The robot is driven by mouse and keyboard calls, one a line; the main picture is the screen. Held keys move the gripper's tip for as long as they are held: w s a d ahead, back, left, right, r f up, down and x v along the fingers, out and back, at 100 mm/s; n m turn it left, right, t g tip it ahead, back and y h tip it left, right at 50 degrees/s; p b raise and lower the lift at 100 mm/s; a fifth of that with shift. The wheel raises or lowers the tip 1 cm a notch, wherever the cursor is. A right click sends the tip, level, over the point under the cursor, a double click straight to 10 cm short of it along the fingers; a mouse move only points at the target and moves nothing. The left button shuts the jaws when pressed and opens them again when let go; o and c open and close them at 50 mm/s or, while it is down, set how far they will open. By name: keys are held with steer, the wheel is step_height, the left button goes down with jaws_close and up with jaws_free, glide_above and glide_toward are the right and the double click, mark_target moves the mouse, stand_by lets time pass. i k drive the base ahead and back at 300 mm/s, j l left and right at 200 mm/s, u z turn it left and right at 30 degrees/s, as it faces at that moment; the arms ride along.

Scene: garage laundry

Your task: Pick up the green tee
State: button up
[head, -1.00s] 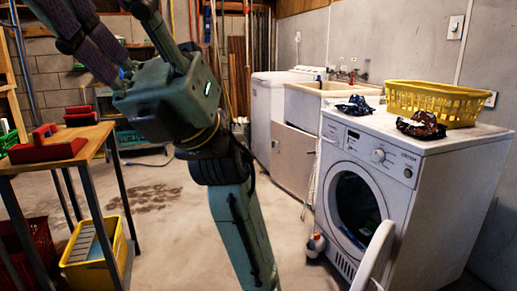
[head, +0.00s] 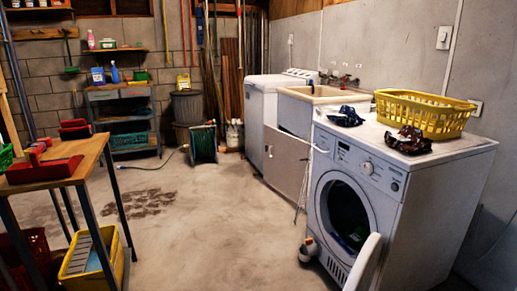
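The front-loading washing machine (head: 395,215) stands at the right with its round door (head: 363,262) swung open toward me. Inside its dark drum lies a small dark green patch of cloth (head: 352,238), low in the opening. It may be the green tee, but its shape is too dim and small to tell. My gripper is not in view, so I cannot see whether it is open or shut.
A yellow basket (head: 428,114), a dark blue cloth (head: 346,117) and a dark patterned cloth (head: 409,141) are on the washer. A workbench (head: 75,165) is at the left. The middle floor is clear.

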mark_target(359, 235)
steer(key=z, duration=0.8)
steer(key=i+j, duration=0.15)
steer(key=i, duration=0.3)
steer(key=i+j, duration=0.1)
steer(key=j, duration=0.25)
steer(key=j+z, duration=0.1)
steer(key=j, duration=0.2)
steer(key=i+j+z, duration=0.15)
steer(key=j, duration=0.25)
steer(key=i+j+z, duration=0.1)
steer(key=j, duration=0.3)
steer(key=i+j+z, duration=0.15)
steer(key=j, duration=0.25)
steer(key=i+j+z, duration=0.3)
steer(key=i+j, duration=0.15)
steer(key=j, duration=0.2)
steer(key=i+j+z, duration=0.15)
steer(key=j, duration=0.2)
steer(key=i+j+z, duration=0.2)
steer(key=j, duration=0.2)
steer(key=i+j+z, duration=0.15)
steer(key=j, duration=0.25)
steer(key=i+j+z, duration=0.15)
steer(key=j, duration=0.3)
steer(key=i+l, duration=0.05)
